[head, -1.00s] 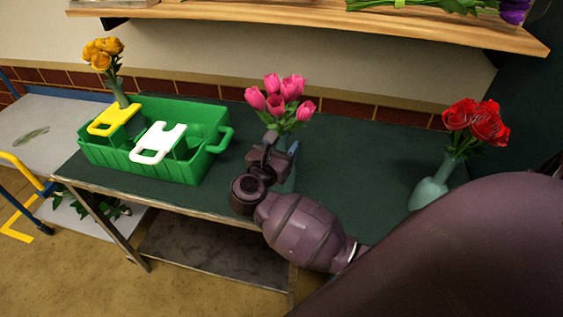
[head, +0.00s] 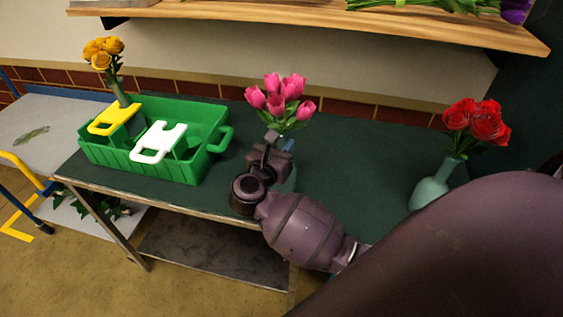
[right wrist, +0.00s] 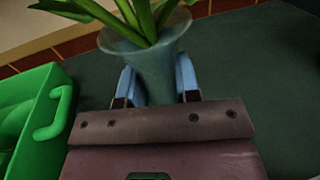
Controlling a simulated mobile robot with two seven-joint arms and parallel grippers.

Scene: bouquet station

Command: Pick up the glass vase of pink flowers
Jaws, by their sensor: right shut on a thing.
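The glass vase of pink flowers (head: 278,97) stands upright at the middle of the green table, its lower part mostly hidden behind my right gripper (head: 284,148). In the right wrist view the clear flared vase (right wrist: 155,66) with green stems sits between the two blue fingertips of my right gripper (right wrist: 158,85). The fingers are shut on the vase's neck, one on each side. Whether the vase's base touches the table is hidden. My left gripper is not in view.
A green crate (head: 190,168) with yellow and white handled pieces and a vase of yellow flowers (head: 103,54) stands left of my gripper. A vase of red flowers (head: 430,190) stands at the right. A wooden shelf (head: 300,18) hangs above the back.

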